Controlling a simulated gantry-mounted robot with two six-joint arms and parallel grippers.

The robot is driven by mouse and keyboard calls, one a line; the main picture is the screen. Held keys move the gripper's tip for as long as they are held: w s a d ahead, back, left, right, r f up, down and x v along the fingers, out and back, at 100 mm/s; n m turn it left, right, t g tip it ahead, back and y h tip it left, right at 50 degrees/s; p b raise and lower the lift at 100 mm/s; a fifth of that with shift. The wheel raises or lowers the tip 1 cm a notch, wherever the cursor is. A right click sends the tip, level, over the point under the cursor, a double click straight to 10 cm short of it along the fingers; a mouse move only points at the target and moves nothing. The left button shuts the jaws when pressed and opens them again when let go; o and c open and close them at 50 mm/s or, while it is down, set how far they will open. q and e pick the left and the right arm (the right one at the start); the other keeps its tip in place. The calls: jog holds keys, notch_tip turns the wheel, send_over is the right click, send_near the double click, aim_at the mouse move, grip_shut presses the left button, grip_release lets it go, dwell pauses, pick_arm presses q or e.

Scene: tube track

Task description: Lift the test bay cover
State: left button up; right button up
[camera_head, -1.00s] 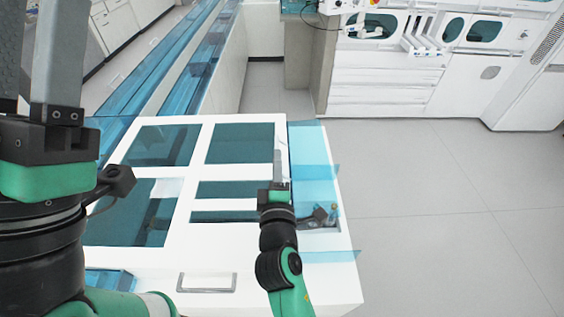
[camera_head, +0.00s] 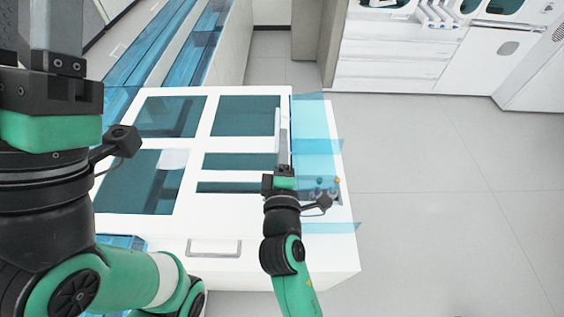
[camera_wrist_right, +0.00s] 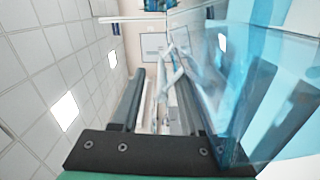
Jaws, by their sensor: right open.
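A clear blue cover panel (camera_head: 315,115) lies along the right side of the white bench top; I take it for the test bay cover, though its outline is partly hidden. Small fittings (camera_head: 327,184) show beneath or beside it. My right gripper (camera_head: 283,135) is above the panel's left edge, fingers pointing away. In the right wrist view its two fingers (camera_wrist_right: 157,95) are apart with nothing held between them, and a clear blue sheet (camera_wrist_right: 235,85) is close on the right. My left gripper (camera_head: 55,35) is large at the left edge, its fingertips cut off.
The white bench top (camera_head: 205,215) has dark teal windows and a metal handle (camera_head: 214,247) on its front. Blue clear track covers (camera_head: 150,50) run away at the back left. White cabinets (camera_head: 395,60) stand behind. Open grey floor (camera_head: 450,200) lies to the right.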

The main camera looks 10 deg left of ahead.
jog(key=s+d+p, duration=0.1)
jog(key=s, duration=0.7)
jog(key=shift+s+d+p, duration=0.25)
jog(key=shift+d+p, duration=0.1)
jog(key=shift+p, duration=0.05)
jog(key=shift+r, duration=0.1)
jog(key=w+d+r+m+t+h, duration=0.1)
jog(key=d+r+m+t, duration=0.1)
jog(key=d+r+m, duration=0.45)
jog(key=d+r+m+t, duration=0.15)
jog(key=d+r, duration=0.25)
jog(key=r, duration=0.6)
jog(key=w+d+r+m+t+h, duration=0.1)
jog(key=d+r+m+t, duration=0.1)
jog(key=d+r+m, duration=0.5)
jog(key=s+d+r+m+t, duration=0.2)
jog(key=s+d+r, duration=0.3)
jog(key=r, duration=0.4)
jog(key=s+d+r+m+t, duration=0.1)
jog(key=s+d+r+t, duration=0.15)
jog(key=s+r, duration=0.55)
notch_tip(320, 180, up, 34)
jog(key=w+a+p, duration=0.1)
jog(key=w+p, duration=0.1)
jog(key=p, duration=3.2)
jog(key=shift+y, duration=0.3)
